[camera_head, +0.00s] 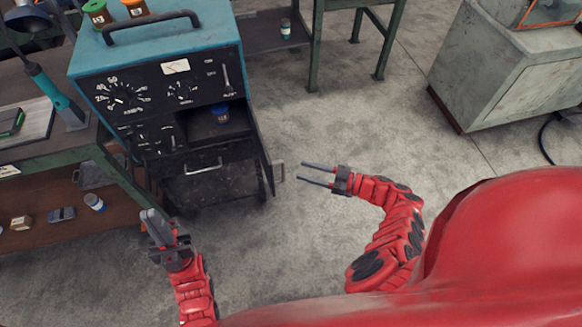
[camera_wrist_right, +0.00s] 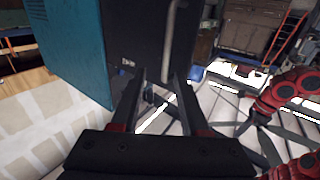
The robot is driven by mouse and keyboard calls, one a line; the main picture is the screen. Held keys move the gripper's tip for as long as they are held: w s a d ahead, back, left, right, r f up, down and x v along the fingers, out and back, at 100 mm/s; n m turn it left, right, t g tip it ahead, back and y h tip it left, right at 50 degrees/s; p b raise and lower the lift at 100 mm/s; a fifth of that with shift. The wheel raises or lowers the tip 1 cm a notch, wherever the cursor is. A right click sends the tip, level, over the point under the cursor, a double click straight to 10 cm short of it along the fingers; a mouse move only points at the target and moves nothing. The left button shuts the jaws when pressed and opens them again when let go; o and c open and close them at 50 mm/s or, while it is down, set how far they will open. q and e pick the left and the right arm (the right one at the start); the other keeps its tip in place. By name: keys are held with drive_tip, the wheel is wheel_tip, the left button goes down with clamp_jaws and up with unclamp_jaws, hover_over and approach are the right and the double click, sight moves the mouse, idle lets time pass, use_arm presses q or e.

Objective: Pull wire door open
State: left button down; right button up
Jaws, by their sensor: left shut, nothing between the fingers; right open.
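The machine is a box with a teal top (camera_head: 160,45) and a black dial panel. Its narrow dark door (camera_head: 264,160) stands swung out on the right side, seen nearly edge-on, beside an open compartment. A metal handle (camera_head: 278,172) juts from the door; a pale bar handle also shows in the right wrist view (camera_wrist_right: 171,45). My right gripper (camera_head: 301,172) is open and empty, just right of the handle and apart from it. In the right wrist view its fingers (camera_wrist_right: 160,76) point toward the dark panel. My left gripper (camera_head: 148,214) is shut and empty, below the machine's left side.
A blue jar (camera_head: 221,113) sits in the open compartment. A lower drawer with a silver handle (camera_head: 204,167) is below. A workbench (camera_head: 38,180) with small items stands left; a grey cabinet (camera_head: 500,85) stands upper right. Floor right of the machine is clear.

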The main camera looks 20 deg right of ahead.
drive_tip(key=b+v, duration=0.3)
drive_tip(key=v, duration=0.7)
drive_tip(key=shift+d+b, duration=0.2)
drive_tip(key=shift+b, duration=0.1)
drive_tip(key=shift+s, duration=0.1)
